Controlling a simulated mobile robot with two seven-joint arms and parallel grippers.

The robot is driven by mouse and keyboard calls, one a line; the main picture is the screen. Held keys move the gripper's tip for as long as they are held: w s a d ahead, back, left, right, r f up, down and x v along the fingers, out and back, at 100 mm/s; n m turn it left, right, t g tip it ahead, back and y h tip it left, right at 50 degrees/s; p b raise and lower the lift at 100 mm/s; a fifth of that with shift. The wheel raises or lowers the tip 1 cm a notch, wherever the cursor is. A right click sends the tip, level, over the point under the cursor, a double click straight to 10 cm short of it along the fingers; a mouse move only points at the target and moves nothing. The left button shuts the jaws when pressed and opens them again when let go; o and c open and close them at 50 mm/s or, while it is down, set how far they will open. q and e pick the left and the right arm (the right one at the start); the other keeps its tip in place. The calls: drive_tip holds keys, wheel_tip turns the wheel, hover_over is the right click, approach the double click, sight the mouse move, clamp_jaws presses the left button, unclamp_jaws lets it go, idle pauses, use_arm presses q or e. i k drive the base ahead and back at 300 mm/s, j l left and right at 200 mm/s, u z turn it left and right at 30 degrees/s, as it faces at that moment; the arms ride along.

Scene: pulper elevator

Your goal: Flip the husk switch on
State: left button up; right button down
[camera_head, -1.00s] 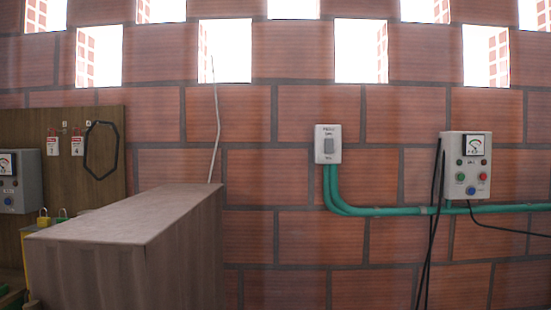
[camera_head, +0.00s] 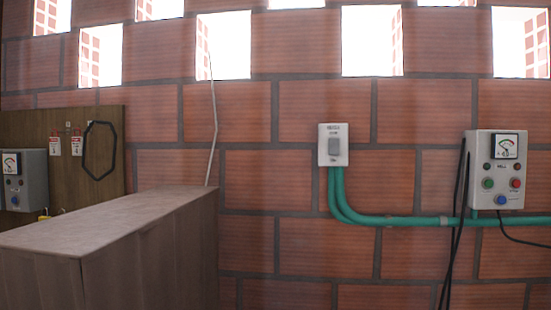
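A white switch box with a grey rocker switch (camera_head: 334,145) is mounted on the brick wall, right of the picture's middle. Small lettering shows above and below the rocker, too blurred to read surely. Two green conduits run down from its underside. I cannot tell whether the rocker is on or off. Neither of my grippers is in view.
A grey control box (camera_head: 496,170) with a gauge and coloured buttons hangs at the right, black cables beside it. Green conduit (camera_head: 400,221) runs along the wall. A brown wooden cabinet (camera_head: 130,240) stands at the lower left. Behind it are a wooden board (camera_head: 150,122) and another gauge box (camera_head: 24,180).

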sight(333, 149)
drive_tip(key=i+l+u, duration=0.1)
drive_tip(key=l+u, duration=0.25)
drive_tip(key=i+l+u, duration=0.1)
drive_tip(key=u, duration=0.3)
drive_tip(key=l+u, duration=0.7)
drive_tip(key=l, duration=0.15)
